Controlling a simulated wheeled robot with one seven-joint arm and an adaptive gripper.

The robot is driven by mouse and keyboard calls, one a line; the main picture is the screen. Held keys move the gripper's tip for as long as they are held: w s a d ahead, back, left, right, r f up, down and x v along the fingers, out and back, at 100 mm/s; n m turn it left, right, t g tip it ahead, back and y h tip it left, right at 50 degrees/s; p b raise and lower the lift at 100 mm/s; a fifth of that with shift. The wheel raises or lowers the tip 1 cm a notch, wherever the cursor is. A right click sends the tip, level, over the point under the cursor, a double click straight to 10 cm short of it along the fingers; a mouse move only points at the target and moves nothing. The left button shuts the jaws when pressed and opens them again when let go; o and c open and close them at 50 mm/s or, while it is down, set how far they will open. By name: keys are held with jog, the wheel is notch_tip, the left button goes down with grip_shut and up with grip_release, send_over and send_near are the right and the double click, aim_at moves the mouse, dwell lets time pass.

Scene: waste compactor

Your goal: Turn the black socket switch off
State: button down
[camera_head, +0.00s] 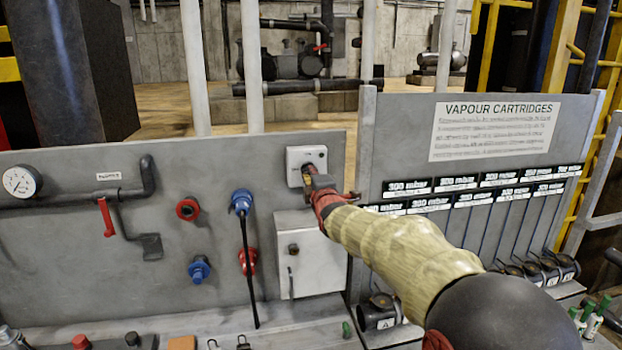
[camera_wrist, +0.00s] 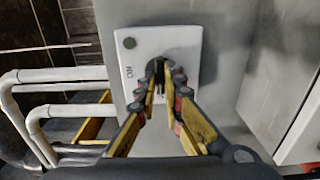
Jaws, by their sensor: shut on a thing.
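A white socket plate (camera_head: 294,157) is fixed to the grey panel in the head view. It also fills the middle of the wrist view (camera_wrist: 137,62), with an "ON" label on its left part. The black switch (camera_wrist: 158,63) sits in the plate, mostly hidden between my fingertips. My gripper (camera_head: 309,173) reaches the plate from the lower right in the head view. In the wrist view my gripper (camera_wrist: 160,82) has its fingertips closed around the black switch. The switch's exact angle cannot be told.
A white box (camera_head: 310,262) is mounted just below the plate. A blue connector (camera_head: 241,201) with a hanging black cable, a red fitting (camera_head: 187,209) and a red-handled valve (camera_head: 105,217) are to the left. The vapour cartridges panel (camera_head: 497,128) stands to the right.

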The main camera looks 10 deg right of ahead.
dwell(0.4)
jog(key=c, duration=2)
grip_release()
jog(key=shift+c, duration=0.2)
jog(key=shift+o, duration=0.6)
jog(key=shift+s, duration=0.1)
jog(key=s, duration=1.1)
jog(key=shift+s, duration=0.4)
